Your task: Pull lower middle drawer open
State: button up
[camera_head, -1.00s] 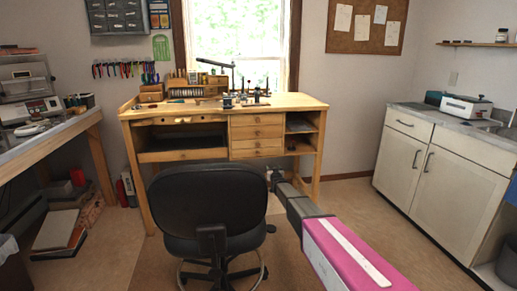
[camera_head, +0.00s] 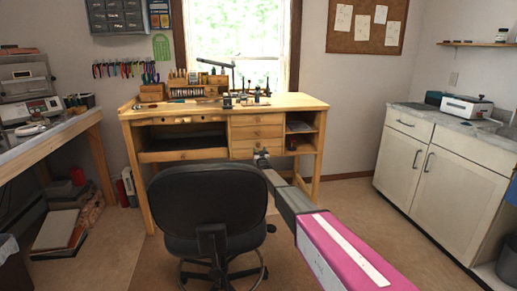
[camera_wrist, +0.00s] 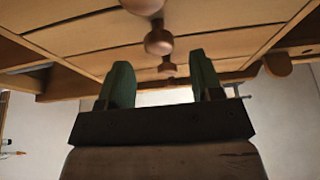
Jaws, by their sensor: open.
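The wooden workbench (camera_head: 190,155) holds a stack of drawers (camera_head: 255,132) right of its middle, all looking shut. My gripper (camera_head: 261,155) is at the lower part of this stack in the head view, small and partly hard to make out. In the wrist view its two green fingers (camera_wrist: 163,78) are open and nothing is held. Round wooden knobs show on the drawer fronts: a near one (camera_wrist: 142,5), a middle one (camera_wrist: 158,42) and a far one (camera_wrist: 167,69). The far knob appears between the fingers in the picture; I cannot tell contact. The lower drawers are partly hidden by my gripper.
A black office chair (camera_head: 209,205) stands in front of the bench, close left of my arm. White cabinets (camera_head: 425,170) stand along the right wall. A side bench (camera_head: 60,135) is at the left. Open floor lies between my arm and the cabinets.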

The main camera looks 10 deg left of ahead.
aim_at(258, 145)
jog(key=x, duration=0.3)
jog(key=shift+w+r, duration=0.2)
jog(key=shift+w, duration=0.1)
grip_shut()
jog(key=s+d, duration=0.3)
jog(key=s, duration=1)
jog(key=s+d, duration=0.4)
jog(key=s, duration=0.9)
jog(key=shift+s+d, duration=0.25)
jog(key=shift+s, duration=0.05)
grip_release()
